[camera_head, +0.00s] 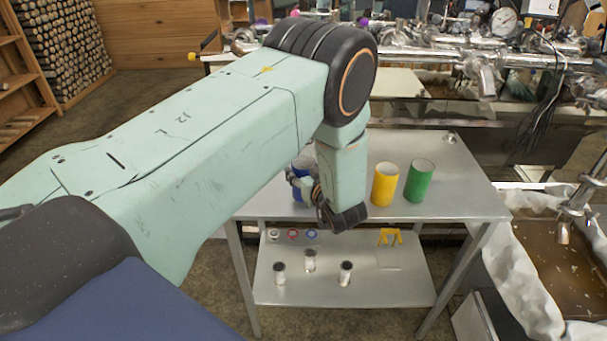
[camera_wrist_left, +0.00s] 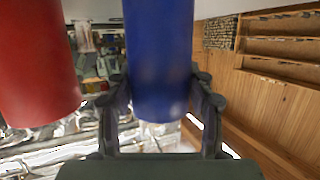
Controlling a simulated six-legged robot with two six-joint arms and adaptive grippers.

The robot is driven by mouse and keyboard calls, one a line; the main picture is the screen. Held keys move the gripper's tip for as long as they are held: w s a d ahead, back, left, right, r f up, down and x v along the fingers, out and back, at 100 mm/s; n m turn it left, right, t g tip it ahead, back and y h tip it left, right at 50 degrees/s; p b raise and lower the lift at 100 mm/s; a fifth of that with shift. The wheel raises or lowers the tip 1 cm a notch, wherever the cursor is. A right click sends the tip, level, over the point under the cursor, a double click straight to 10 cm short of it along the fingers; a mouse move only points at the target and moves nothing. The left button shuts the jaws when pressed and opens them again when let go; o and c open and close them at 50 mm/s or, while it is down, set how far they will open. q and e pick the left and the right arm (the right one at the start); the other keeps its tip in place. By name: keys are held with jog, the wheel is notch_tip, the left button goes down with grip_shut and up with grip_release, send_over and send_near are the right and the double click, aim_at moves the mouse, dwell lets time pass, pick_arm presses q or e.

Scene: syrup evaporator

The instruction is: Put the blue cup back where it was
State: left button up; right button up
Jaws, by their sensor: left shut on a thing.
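The blue cup (camera_head: 302,164) is mostly hidden behind my left arm in the head view, at the left part of the metal table top (camera_head: 450,185). My left gripper (camera_head: 299,183) is at the cup. In the left wrist view, its two fingers are shut on either side of the blue cup (camera_wrist_left: 160,50). A red cup (camera_wrist_left: 38,60) is close to the left of it there; my arm hides it in the head view. I cannot tell whether the blue cup touches the table. My right gripper is not in view.
A yellow cup (camera_head: 384,184) and a green cup (camera_head: 419,180) stand upright to the right of my left wrist. The lower shelf (camera_head: 330,290) holds several small jars and lids. A syrup pan (camera_head: 555,260) is at the right. The table's right end is clear.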

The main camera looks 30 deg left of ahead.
pick_arm(q)
jog(key=shift+a+f, duration=0.15)
jog(key=shift+f, duration=0.25)
jog(key=shift+w+a+f, duration=0.15)
jog(key=shift+w+f, duration=0.1)
jog(key=shift+s+d, duration=0.2)
jog(key=shift+d, duration=0.05)
jog(key=o, duration=1.3)
jog(key=shift+w+a+f, duration=0.2)
jog(key=shift+d, duration=0.1)
jog(key=shift+s+r, duration=0.15)
jog(key=shift+r, duration=0.05)
